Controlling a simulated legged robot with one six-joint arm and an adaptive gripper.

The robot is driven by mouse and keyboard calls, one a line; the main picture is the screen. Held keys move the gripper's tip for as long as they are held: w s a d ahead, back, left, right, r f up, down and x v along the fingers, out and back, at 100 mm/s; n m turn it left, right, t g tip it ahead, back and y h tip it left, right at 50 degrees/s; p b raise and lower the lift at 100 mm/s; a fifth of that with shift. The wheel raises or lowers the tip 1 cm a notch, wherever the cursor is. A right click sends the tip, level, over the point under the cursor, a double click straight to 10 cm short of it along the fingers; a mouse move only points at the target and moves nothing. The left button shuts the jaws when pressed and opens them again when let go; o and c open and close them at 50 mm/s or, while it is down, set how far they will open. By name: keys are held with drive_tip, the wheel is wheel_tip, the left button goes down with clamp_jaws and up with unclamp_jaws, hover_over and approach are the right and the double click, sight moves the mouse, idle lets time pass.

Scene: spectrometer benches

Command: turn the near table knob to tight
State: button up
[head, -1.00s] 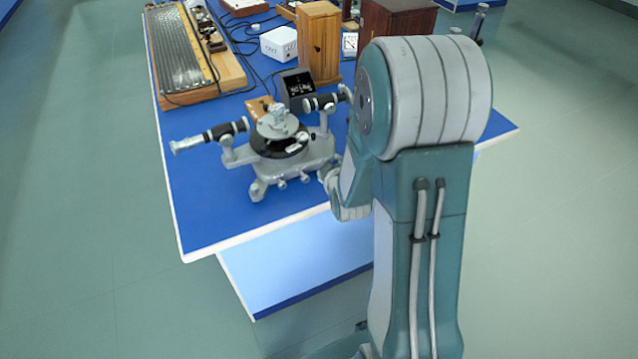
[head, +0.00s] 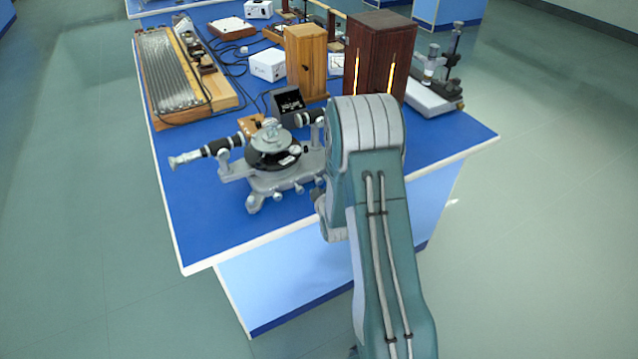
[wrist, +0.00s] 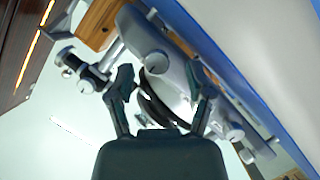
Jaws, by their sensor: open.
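The grey spectrometer (head: 285,178) stands on the near end of the blue table, with a round table and black disc on top and telescope arms at both sides. Small silver knobs (head: 299,188) stick out along its near side. In the wrist view its grey body fills the middle, with a round silver knob (wrist: 157,62) seen between the fingertips and another (wrist: 235,132) at lower right. I cannot tell which is the near table knob. My gripper (wrist: 160,80) is open and holds nothing; its fingers spread in front of the spectrometer. My arm hides it in the head view.
A wooden box (head: 306,65), a dark cabinet (head: 380,55), a small black box (head: 287,103) and a grooved board (head: 172,75) stand behind the spectrometer. Cables lie between them. The blue tabletop (head: 205,235) is bare at the near left corner.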

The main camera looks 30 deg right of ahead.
drive_tip(key=shift+x, duration=0.8)
drive_tip(key=shift+w+d+f, duration=0.1)
drive_tip(key=shift+d, duration=0.15)
clamp_jaws()
drive_tip(key=shift+a, duration=0.1)
